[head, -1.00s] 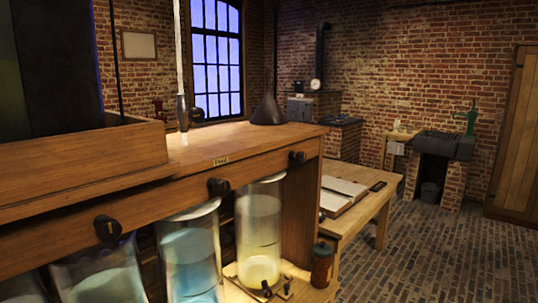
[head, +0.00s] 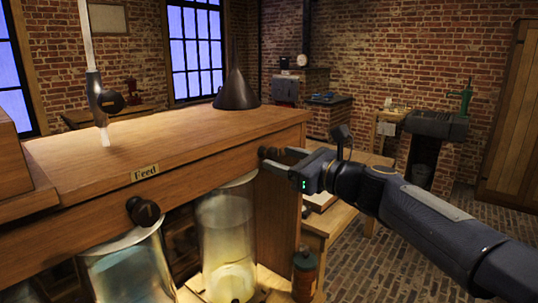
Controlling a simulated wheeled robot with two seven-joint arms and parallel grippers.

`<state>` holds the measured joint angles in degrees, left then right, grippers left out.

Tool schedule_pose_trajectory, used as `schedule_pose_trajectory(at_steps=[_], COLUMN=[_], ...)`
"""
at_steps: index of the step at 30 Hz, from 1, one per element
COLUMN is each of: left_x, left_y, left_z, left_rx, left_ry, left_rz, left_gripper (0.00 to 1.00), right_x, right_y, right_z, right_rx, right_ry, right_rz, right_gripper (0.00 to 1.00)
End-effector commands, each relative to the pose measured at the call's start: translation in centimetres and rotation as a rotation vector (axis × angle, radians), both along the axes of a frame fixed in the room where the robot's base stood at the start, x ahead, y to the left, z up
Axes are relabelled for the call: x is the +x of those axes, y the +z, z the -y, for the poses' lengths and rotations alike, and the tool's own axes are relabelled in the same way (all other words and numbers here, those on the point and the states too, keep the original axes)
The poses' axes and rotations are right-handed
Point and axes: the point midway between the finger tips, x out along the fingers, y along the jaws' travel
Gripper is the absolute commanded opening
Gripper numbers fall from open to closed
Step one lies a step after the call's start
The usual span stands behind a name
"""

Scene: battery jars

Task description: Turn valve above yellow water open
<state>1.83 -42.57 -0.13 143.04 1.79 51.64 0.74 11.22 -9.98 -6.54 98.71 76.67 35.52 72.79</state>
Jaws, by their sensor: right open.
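The glass jar of yellowish water (head: 226,232) stands under the wooden bench at its right end. Above it, a dark valve knob (head: 264,153) sits on the bench's front board, partly hidden by my gripper. My right gripper (head: 278,158) comes in from the right with its jaws open, its fingertips at the knob. I cannot tell whether they touch the knob or stand around it. A second dark valve knob (head: 143,211) is further left, above a jar of bluish water (head: 128,268). My left gripper is not in view.
The bench top (head: 190,150) carries a dark funnel (head: 237,92). A glass tube with a dark valve (head: 110,101) hangs above its left part. A brown bottle (head: 305,275) stands right of the yellow-water jar. A wooden table (head: 325,235) is behind my right arm.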

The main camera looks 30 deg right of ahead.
Motion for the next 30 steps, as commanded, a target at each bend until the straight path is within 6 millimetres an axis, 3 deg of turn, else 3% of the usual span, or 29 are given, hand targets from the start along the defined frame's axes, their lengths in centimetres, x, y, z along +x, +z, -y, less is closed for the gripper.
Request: schedule_pose_trajectory(at_steps=[6, 17, 27, 30], left_x=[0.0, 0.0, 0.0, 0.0], left_y=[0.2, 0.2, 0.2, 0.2], left_z=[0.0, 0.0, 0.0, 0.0], left_rx=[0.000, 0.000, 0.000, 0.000], left_ry=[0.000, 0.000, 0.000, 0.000], left_rz=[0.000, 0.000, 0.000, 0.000], left_gripper=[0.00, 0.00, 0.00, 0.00], right_x=[2.6, 3.1, 3.1, 3.1], right_y=[0.0, 0.0, -0.1, -0.1], right_z=[-1.0, -1.1, -1.1, -1.1], right_rx=[-0.001, -0.003, -0.003, -0.004], right_ry=[0.003, 0.002, 0.002, 0.002], right_rz=[-0.001, 0.000, 0.000, 0.000], right_gripper=[0.56, 0.56, 0.11, 0.11])
